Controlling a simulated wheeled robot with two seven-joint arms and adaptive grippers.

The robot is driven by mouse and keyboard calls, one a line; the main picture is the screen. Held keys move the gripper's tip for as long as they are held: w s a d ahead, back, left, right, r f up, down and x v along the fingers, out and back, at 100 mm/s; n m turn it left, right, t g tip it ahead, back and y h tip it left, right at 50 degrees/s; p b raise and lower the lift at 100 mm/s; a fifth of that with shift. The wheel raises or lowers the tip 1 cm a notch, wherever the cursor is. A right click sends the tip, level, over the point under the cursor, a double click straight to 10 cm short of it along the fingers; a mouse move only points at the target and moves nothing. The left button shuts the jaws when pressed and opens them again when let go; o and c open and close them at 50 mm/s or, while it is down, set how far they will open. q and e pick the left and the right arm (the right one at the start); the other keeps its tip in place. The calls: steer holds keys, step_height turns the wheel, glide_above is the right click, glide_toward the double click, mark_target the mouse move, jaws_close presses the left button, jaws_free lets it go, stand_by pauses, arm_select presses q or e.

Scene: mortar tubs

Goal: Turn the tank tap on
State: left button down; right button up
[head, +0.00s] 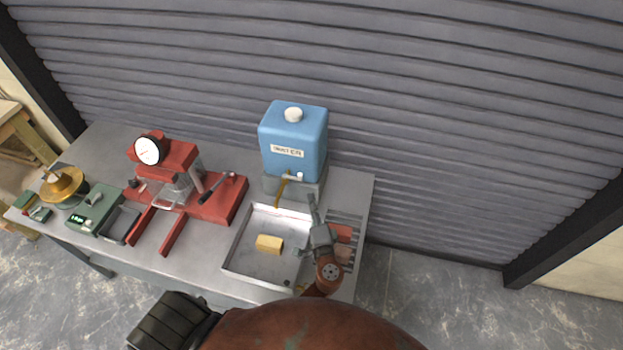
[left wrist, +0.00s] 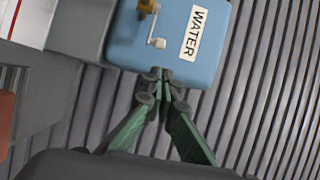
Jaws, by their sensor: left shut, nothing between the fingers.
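The blue water tank (head: 293,138) stands on a grey block at the back of the table, with a white cap and a label. Its brass tap (head: 285,179) is low on the front, with a lever ending in a pale knob (head: 300,176). In the left wrist view, the tap (left wrist: 147,6) and its lever knob (left wrist: 157,43) show against the tank (left wrist: 180,40). My left gripper (head: 312,200) is in front of the tank, right of the tap. In the wrist view its fingertips (left wrist: 162,76) are together and empty, apart from the knob. My right gripper is not in view.
A metal tray (head: 234,252) holding a yellow block (head: 269,243) lies below the tap. A red press with a dial gauge (head: 178,158), a green scale (head: 95,208) and a brass pan (head: 64,188) stand at the left. A ribbed shutter rises behind the table.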

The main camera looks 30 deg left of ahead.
arm_select(q)
steer(key=p+x, duration=0.3)
steer(key=x, duration=0.7)
steer(key=shift+w+d+f, duration=0.1)
steer(key=shift+w+f, duration=0.05)
steer(key=shift+f, duration=0.05)
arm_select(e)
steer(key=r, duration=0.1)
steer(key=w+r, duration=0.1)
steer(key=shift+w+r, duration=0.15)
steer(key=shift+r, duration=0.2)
